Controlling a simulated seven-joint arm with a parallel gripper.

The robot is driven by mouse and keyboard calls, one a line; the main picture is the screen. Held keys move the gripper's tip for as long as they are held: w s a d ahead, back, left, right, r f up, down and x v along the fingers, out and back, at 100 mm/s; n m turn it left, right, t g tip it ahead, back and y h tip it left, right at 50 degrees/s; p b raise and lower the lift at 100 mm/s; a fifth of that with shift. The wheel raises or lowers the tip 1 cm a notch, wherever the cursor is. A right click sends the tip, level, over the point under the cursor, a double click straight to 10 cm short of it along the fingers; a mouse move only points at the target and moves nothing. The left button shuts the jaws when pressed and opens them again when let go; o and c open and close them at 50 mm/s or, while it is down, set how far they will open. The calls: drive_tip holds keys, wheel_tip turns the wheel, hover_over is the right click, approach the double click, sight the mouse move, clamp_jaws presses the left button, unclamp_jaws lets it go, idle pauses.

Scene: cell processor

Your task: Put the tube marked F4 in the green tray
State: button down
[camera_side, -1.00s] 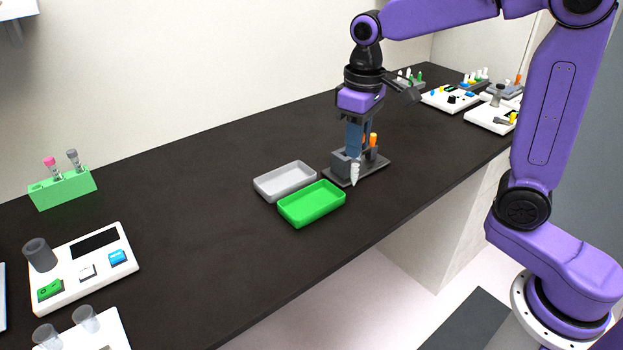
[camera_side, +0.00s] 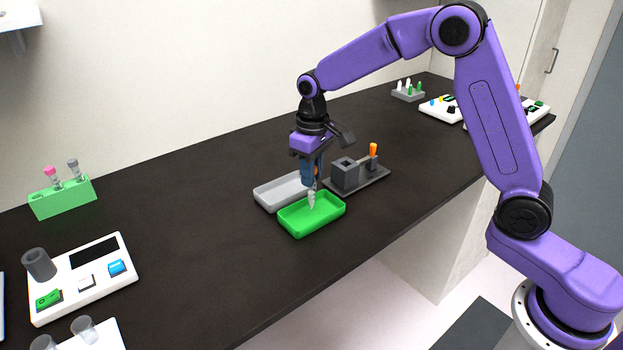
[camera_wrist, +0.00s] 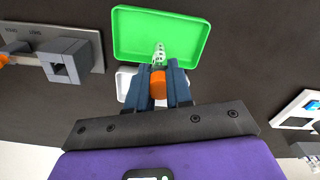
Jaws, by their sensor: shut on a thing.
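My gripper (camera_side: 312,182) is shut on a small clear tube (camera_side: 311,199) with an orange cap (camera_wrist: 158,84). The tube hangs roughly upright, tip down, over the green tray (camera_side: 328,222). In the wrist view the clear tube (camera_wrist: 159,54) shows in front of the green tray (camera_wrist: 124,30). I cannot tell whether its tip touches the tray floor. No marking on the tube can be read. The green tray holds nothing else that I can see.
A light grey tray (camera_side: 268,194) lies directly behind the green one. A dark stand (camera_side: 358,178) with a square block and an orange-topped piece (camera_side: 373,150) is to the right. A green rack (camera_side: 62,197) holds tubes at far left. The dark table in front is clear.

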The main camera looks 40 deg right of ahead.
drive_tip(key=shift+f, duration=1)
drive_tip(key=shift+f, duration=0.2)
drive_tip(key=c, duration=1)
unclamp_jaws()
drive_tip(key=shift+r, duration=0.1)
